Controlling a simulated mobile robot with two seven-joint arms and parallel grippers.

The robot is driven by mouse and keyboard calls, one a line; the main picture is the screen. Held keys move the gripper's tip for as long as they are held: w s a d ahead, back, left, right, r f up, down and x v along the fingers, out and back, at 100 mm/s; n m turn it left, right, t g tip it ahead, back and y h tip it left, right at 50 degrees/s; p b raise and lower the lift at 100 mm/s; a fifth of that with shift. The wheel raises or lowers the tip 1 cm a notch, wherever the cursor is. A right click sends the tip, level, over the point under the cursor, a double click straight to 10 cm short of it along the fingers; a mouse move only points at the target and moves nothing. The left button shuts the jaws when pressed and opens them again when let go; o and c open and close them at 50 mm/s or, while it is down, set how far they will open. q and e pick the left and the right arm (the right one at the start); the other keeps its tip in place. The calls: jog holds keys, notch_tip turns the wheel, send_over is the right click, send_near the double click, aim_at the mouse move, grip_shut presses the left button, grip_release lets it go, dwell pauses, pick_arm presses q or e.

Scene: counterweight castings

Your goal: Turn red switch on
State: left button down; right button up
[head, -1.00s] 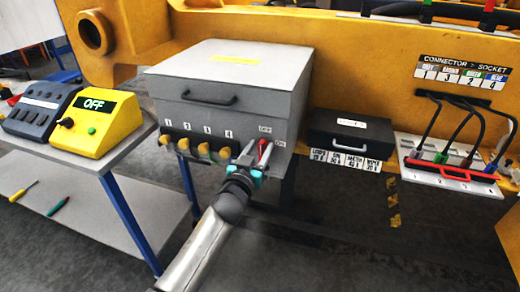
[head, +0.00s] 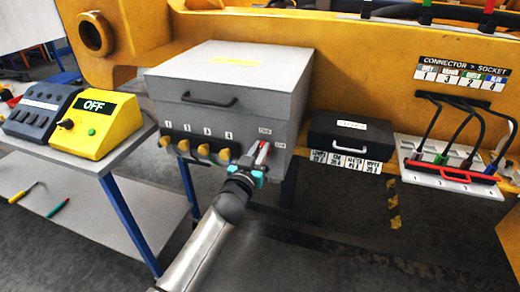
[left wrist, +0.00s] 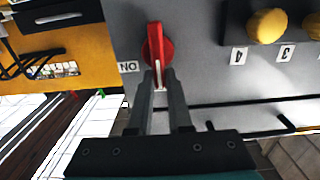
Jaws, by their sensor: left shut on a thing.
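The red switch (head: 264,148) is on the front of the grey box, at the right end, between two small white labels. It also shows in the left wrist view (left wrist: 155,42), with its red handle upright in the picture and an ON label beside it to the left. My left gripper (head: 257,160) is at the switch. In the left wrist view its two dark fingers (left wrist: 160,84) are shut on the handle's lower end, which shows a white line. The fingers partly hide the switch in the head view. My right gripper is not in view.
Several yellow knobs (head: 203,149), numbered, sit left of the switch on the grey box (head: 225,110). A yellow box (head: 122,128) reading OFF stands on the left table. A black case (head: 350,128) and a connector panel (head: 455,180) are to the right.

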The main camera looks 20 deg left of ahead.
pick_arm(q)
jog(key=shift+m, duration=0.3)
jog(key=m, duration=0.1)
jog(key=d+m, duration=0.1)
jog(key=m, duration=0.1)
jog(key=shift+f+m, duration=0.1)
jog(key=shift+m, duration=0.2)
jog(key=m, duration=0.3)
jog(key=d+m, duration=0.1)
jog(key=shift+f+m+b, duration=0.3)
jog(key=shift+f, duration=0.05)
jog(key=m, duration=0.3)
jog(key=f+m, duration=0.1)
jog(key=shift+d+m+b, duration=0.25)
jog(key=shift+m+b, duration=0.05)
jog(key=shift+b, duration=0.1)
jog(key=shift+d+f+m+b, duration=0.1)
jog(key=shift+f+m+b, duration=0.15)
jog(key=shift+m, duration=0.85)
jog(key=shift+f+m+b, duration=0.15)
jog(key=shift+m+b, duration=0.05)
jog(key=shift+m, duration=0.9)
jog(key=c, duration=0.8)
grip_release()
jog(key=shift+c, duration=0.2)
